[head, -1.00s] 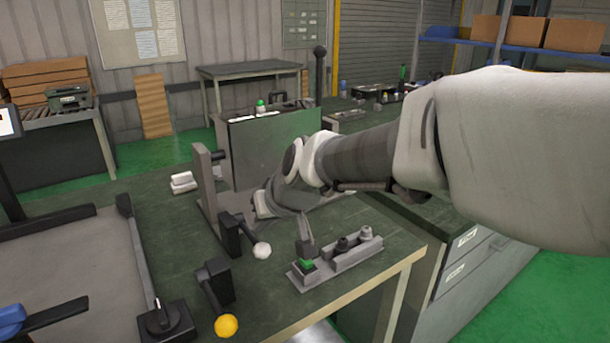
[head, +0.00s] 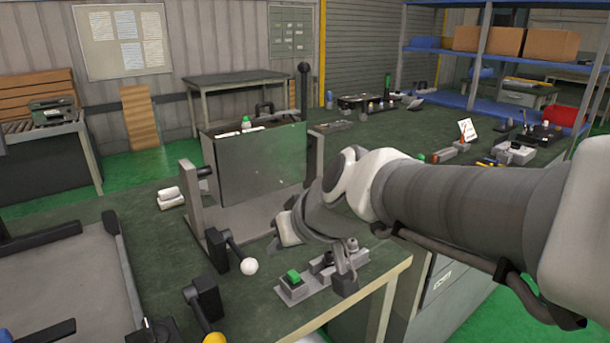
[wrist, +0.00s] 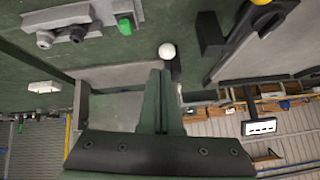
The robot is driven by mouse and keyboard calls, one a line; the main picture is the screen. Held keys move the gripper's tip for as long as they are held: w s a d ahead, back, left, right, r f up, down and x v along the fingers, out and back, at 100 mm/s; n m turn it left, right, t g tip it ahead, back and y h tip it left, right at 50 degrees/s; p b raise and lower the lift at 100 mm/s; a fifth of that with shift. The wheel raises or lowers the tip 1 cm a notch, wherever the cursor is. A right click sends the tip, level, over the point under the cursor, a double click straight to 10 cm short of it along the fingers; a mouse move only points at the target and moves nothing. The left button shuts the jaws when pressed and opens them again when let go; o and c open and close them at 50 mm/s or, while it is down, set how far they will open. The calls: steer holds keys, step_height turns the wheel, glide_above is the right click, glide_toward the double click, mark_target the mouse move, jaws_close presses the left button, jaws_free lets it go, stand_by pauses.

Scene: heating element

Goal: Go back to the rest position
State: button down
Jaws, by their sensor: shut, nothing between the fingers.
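The green button (wrist: 125,27) shows at the top there. The gripper appears apart from the button; its exact height is unclear.
A lever with a white ball (head: 249,266) stands left of the control block. A lever with a yellow ball (head: 215,338) is nearer. A large metal box on a grey stand (head: 255,155) is behind. Blue shelves with cartons (head: 550,45) stand at the back right.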

steer(key=s+d+f+m+h, duration=0.1)
steer(key=s+d+m+h, duration=0.2)
steer(key=s+d, duration=0.5)
steer(key=s+d+f+m+h, duration=0.2)
steer(key=s+d, duration=0.3)
steer(key=d, duration=0.6)
step_height(320, 180, up, 17)
steer(key=p, duration=1.6)
steer(key=shift+a+g+p, duration=0.15)
steer(key=shift+g+p, duration=0.15)
steer(key=shift+p, duration=0.1)
